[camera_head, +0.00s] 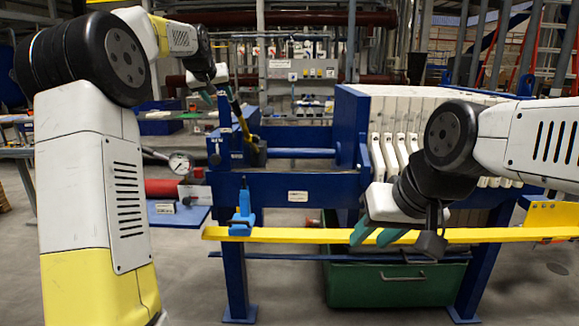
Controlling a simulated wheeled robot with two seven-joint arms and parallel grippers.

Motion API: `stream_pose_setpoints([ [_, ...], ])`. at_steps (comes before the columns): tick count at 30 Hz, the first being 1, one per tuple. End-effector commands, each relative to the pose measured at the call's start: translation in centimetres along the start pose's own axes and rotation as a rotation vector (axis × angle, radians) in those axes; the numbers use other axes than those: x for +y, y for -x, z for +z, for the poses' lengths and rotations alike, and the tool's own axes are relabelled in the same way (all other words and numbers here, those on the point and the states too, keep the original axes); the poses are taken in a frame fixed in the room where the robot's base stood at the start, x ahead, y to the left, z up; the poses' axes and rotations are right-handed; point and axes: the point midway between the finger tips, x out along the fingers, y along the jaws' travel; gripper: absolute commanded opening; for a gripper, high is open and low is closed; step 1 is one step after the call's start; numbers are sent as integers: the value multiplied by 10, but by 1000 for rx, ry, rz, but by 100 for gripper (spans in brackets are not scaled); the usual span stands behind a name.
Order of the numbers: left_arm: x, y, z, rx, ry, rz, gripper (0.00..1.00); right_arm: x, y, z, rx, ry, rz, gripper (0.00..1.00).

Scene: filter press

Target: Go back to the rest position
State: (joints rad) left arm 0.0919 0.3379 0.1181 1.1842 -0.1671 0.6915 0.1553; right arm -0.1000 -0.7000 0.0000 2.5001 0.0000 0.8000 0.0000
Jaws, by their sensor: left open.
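My left gripper (217,95) is raised at the upper left, with its teal fingers apart. It is close to the upper end of a slim yellow and dark lever (241,118) on the blue filter press (285,188); I cannot tell whether they touch.
White filter plates (390,150) stand in the press frame. A blue clamp-like part (241,212) sits on the yellow bar. A green bin (400,283) stands below. A pressure gauge (180,163) and red cylinder (163,188) are at the left. Grey floor is open at lower left.

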Motion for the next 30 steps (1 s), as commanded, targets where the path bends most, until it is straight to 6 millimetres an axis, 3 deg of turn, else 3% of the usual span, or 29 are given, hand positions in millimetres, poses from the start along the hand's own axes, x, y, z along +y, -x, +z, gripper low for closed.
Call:
stream_pose_setpoints([
  [11,8,32,24,-35,-22,7,52,0,0,0,0,0,0,36],
  [20,19,83,74,-94,-55,21,52,0,0,0,0,0,0,36],
  [23,21,108,103,-124,-67,27,52,0,0,0,0,0,0,36],
  [26,23,139,145,-164,-83,37,52,0,0,0,0,0,0,36],
  [30,21,189,230,-235,-104,58,52,0,0,0,0,0,0,36],
])
